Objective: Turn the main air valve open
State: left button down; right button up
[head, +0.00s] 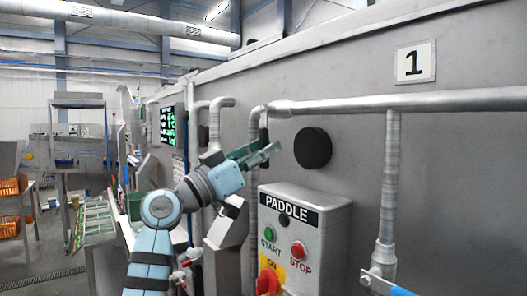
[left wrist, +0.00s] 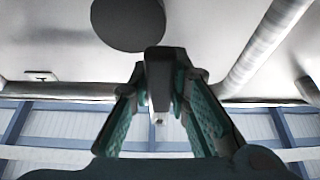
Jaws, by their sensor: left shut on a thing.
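My left gripper (head: 266,151) is up against the wall of the grey machine, beside the vertical pipe left of the round black disc. In the left wrist view, its green-padded fingers (left wrist: 160,100) are shut on a dark grey handle (left wrist: 157,65), which I take to be the main air valve's handle. I cannot tell how far the valve is turned. My right gripper is not in view.
A grey PADDLE control box (head: 325,226) with green START, red STOP and a red knob stands out from the wall below right of the gripper. The black disc (head: 313,148) and a horizontal pipe (head: 440,101) are close by. A blue-handled valve (head: 381,284) sits lower right.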

pick_arm(q)
jog(key=shift+s+d+n+t, duration=0.2)
jog(key=shift+s+n+t, duration=0.1)
jog(key=shift+n, duration=0.5)
jog(key=shift+s+d+r+n+t+y+p, duration=0.25)
jog(key=shift+s+d+n+t+y+p, duration=0.25)
jog(key=shift+n, duration=0.8)
jog(key=shift+s+d+r+n+t+y+p, duration=0.25)
jog(key=shift+s+n+y+p, duration=0.35)
jog(key=shift+n, duration=0.7)
jog(key=shift+s+d+r+n+t+y+p, duration=0.4)
jog(key=shift+n+y, duration=0.3)
jog(key=shift+n, duration=0.6)
jog(key=shift+a+f, duration=0.1)
jog(key=c, duration=1.5)
grip_release()
